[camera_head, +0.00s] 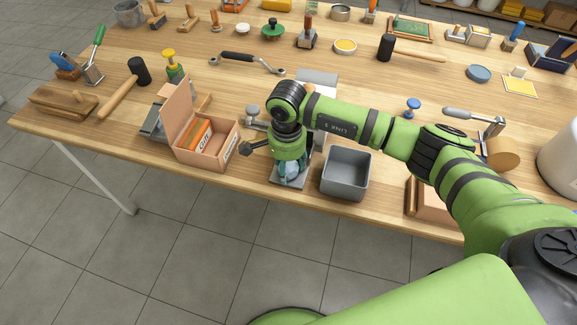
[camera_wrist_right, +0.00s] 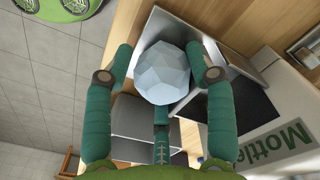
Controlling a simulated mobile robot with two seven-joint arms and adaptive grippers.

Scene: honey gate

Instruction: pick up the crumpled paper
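The crumpled paper (camera_wrist_right: 163,73) is a pale blue-grey faceted ball in the right wrist view. It sits between the fingertips of my right gripper (camera_wrist_right: 162,66), with one finger close on each side and a third finger below it in the picture. Whether the fingers press on it is not clear. In the head view my right gripper (camera_head: 290,168) points down at the table's front edge, over a grey flat piece (camera_head: 289,184), and mostly hides the paper. My left gripper is not in view.
A grey open bin (camera_head: 346,172) stands just right of the gripper. A pink open box (camera_head: 205,147) with an orange item stands to its left. A mallet (camera_head: 125,88) lies farther left. A white box with green letters (camera_wrist_right: 290,138) is close by in the wrist view.

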